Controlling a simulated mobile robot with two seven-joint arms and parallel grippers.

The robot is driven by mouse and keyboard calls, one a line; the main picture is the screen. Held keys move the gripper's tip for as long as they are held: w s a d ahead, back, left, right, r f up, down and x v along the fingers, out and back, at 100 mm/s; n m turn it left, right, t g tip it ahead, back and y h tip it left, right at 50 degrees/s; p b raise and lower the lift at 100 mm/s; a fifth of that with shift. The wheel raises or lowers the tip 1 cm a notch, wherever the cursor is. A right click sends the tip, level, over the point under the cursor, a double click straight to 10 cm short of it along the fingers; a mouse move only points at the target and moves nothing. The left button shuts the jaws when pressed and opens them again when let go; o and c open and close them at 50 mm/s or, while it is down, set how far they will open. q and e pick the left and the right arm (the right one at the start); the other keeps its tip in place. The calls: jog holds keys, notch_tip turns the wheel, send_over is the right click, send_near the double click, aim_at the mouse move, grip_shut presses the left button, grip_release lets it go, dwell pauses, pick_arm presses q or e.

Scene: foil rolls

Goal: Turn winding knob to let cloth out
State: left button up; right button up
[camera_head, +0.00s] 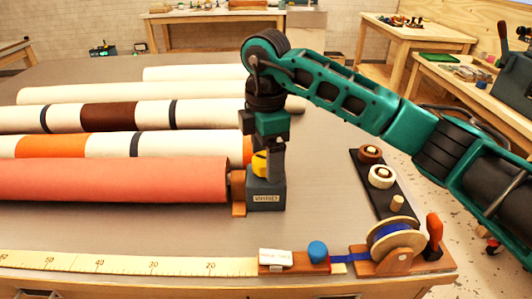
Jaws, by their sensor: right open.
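The grey winding box (265,197), labelled "WIND", stands at the right end of the coral cloth roll (110,180). A yellow knob (259,164) shows at the top of the box, partly hidden by my gripper. My right gripper (266,160) points down over the box, open, with its fingers at the yellow knob. I cannot tell whether the fingers touch the knob. My left gripper is not in view.
Several more rolls lie behind, including an orange-and-white roll (110,146). A black strip (374,187) with knobs lies right of the box.

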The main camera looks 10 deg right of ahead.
jog(key=c, duration=1.1)
jog(key=shift+o, duration=0.2)
